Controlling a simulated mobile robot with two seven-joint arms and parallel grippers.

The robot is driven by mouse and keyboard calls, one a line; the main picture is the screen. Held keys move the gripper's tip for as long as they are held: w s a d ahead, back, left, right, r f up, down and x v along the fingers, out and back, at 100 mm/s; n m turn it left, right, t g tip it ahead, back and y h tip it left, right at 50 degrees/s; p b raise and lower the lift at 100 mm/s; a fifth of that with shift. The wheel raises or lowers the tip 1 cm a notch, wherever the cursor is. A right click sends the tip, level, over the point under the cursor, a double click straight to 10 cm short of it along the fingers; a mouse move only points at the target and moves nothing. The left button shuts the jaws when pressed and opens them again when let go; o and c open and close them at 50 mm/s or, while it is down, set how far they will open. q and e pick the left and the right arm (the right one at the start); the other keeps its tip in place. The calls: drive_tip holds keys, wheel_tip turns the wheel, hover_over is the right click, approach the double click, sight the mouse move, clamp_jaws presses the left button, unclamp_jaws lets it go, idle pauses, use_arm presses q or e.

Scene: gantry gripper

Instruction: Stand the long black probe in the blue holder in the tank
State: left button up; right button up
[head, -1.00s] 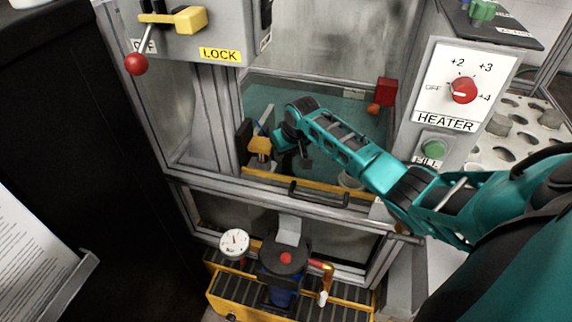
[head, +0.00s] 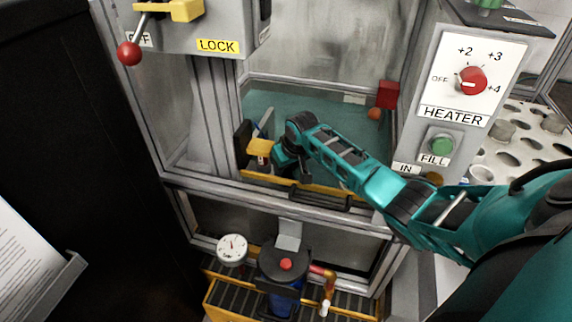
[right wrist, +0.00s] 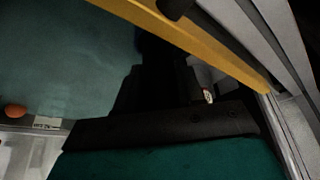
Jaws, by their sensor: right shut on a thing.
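My right arm reaches over the tank's front wall. My right gripper (head: 286,166) is low inside the tank, just right of a yellow block (head: 259,147), shut on a dark thing that I take to be the long black probe; its outline is lost against the dark gripper. In the right wrist view a dark shape with a small pale and red tip (right wrist: 208,96) shows by the gripper's black body. A slanted pale-blue piece (head: 265,121) stands behind the yellow block; I cannot tell whether it is the blue holder. My left gripper is out of view.
The tank's yellow front edge (head: 324,190) and grey frame (head: 250,200) lie under my forearm. The heater panel (head: 470,85) stands to the right. A red box (head: 388,94) and orange ball (head: 374,113) are at the back right. The middle of the teal water is open.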

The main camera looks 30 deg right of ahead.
drive_tip(key=o, duration=1)
drive_tip(key=shift+r, duration=0.1)
drive_tip(key=shift+r, duration=0.25)
drive_tip(key=p+v, duration=0.5)
drive_tip(key=v, duration=0.7)
drive_tip(key=s+a+f+n+t+y, duration=0.1)
drive_tip(key=s+a+f, duration=0.2)
drive_tip(key=a, duration=0.2)
drive_tip(key=s+a+f+n+t+y, duration=0.1)
drive_tip(key=s+a+f+n+t, duration=0.15)
drive_tip(key=a, duration=0.35)
drive_tip(key=s+a+t, duration=0.1)
drive_tip(key=s+a, duration=0.2)
drive_tip(key=s, duration=0.1)
drive_tip(key=s+a+f, duration=0.1)
drive_tip(key=s+a, duration=0.1)
drive_tip(key=s, duration=0.3)
drive_tip(key=s+a+t+y, duration=0.1)
drive_tip(key=s+a, duration=0.2)
drive_tip(key=s, duration=0.2)
drive_tip(key=shift+s+a+f+t, duration=0.15)
drive_tip(key=shift+a+f+t, duration=0.15)
drive_tip(key=shift+a+t, duration=0.05)
